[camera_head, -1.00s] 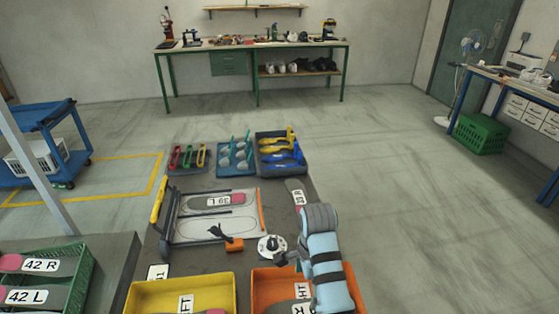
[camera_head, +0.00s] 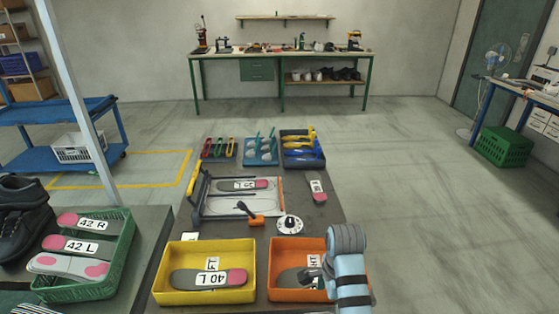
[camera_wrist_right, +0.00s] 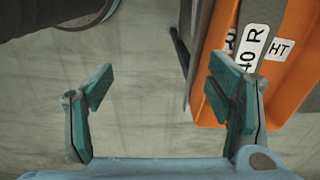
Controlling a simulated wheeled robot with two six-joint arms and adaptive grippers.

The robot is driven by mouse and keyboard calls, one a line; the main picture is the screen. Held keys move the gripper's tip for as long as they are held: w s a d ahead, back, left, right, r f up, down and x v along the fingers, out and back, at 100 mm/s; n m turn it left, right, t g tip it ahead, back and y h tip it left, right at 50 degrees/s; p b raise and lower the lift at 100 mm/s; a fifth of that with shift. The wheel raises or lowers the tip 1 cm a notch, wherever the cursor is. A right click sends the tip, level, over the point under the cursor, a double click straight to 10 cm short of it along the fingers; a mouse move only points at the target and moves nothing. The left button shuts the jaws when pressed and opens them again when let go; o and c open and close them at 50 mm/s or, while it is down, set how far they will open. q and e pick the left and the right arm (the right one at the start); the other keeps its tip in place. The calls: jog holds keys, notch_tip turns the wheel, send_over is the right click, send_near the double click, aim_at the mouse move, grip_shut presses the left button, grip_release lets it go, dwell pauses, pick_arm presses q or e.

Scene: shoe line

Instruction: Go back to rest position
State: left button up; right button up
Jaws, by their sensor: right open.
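My right arm comes in at the lower right of the head view. The orange bin's wall (camera_wrist_right: 208,110) is beside and behind the right finger, with "40 R" and "HT" labels in view. I cannot tell whether they touch. My left gripper is not in view.
A yellow bin (camera_head: 163,271) holds a 40 L insole (camera_head: 207,280). Behind are a cutting board (camera_head: 222,206), an orange-handled tool (camera_head: 255,220), a white dial (camera_head: 290,224) and a loose insole (camera_head: 316,187). A green crate (camera_head: 124,253) stands left.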

jog(key=s+d+f+n, duration=0.4)
jog(key=s+f, duration=0.1)
jog(key=f, duration=0.1)
jog(key=s+d+n+t+h, duration=0.15)
jog(key=s+d+n, duration=0.25)
jog(key=s+n, duration=0.4)
jog(key=s+d+n+t+y, duration=0.15)
jog(key=s+d+n, duration=0.3)
jog(key=s, duration=0.55)
notch_tip(320, 180, down, 20)
jog(key=s+d+g, duration=0.1)
jog(key=s+d, duration=0.1)
jog(key=s+f+g, duration=0.1)
jog(key=s+f, duration=1)
jog(key=s, duration=0.2)
jog(key=shift+s+n+h, duration=0.35)
jog(key=shift+h, duration=0.05)
